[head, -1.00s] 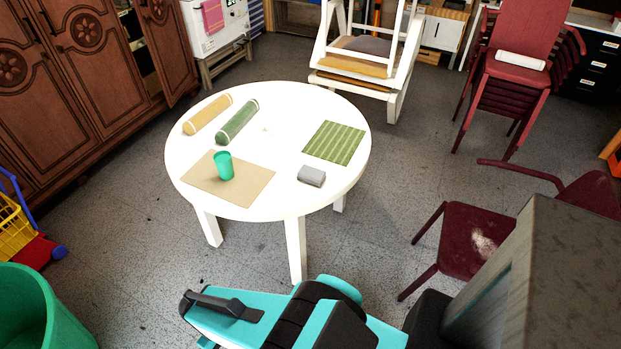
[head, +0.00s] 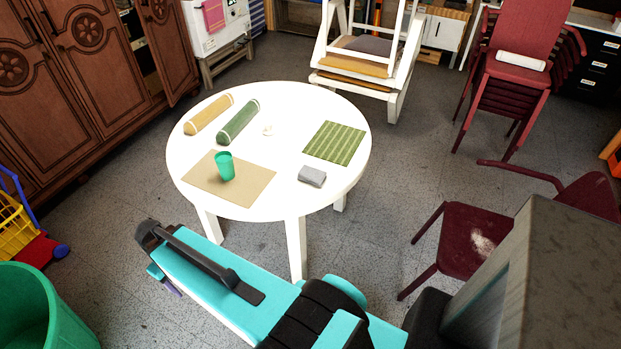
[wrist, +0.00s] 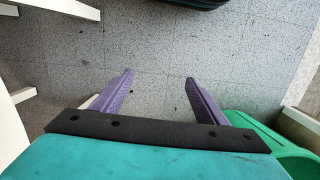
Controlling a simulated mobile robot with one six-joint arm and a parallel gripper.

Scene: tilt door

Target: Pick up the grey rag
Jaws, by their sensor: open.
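The grey rag (head: 312,176) is a small folded bundle on the front right part of the round white table (head: 287,113). My gripper is open and empty in the wrist view (wrist: 158,82), its two purple fingers apart over the speckled floor. In the head view a bit of a purple finger (head: 172,288) shows at the lower left, in front of the table and below its top. The gripper is well apart from the rag, which does not show in the wrist view.
A green cup (head: 225,166) stands on a beige mat (head: 250,184), left of the rag. A green striped cloth (head: 335,142) lies behind the rag. Yellow (head: 208,114) and green (head: 238,121) rolls lie farther back. A red chair (head: 465,235) stands right; a green bin (head: 40,310) stands lower left.

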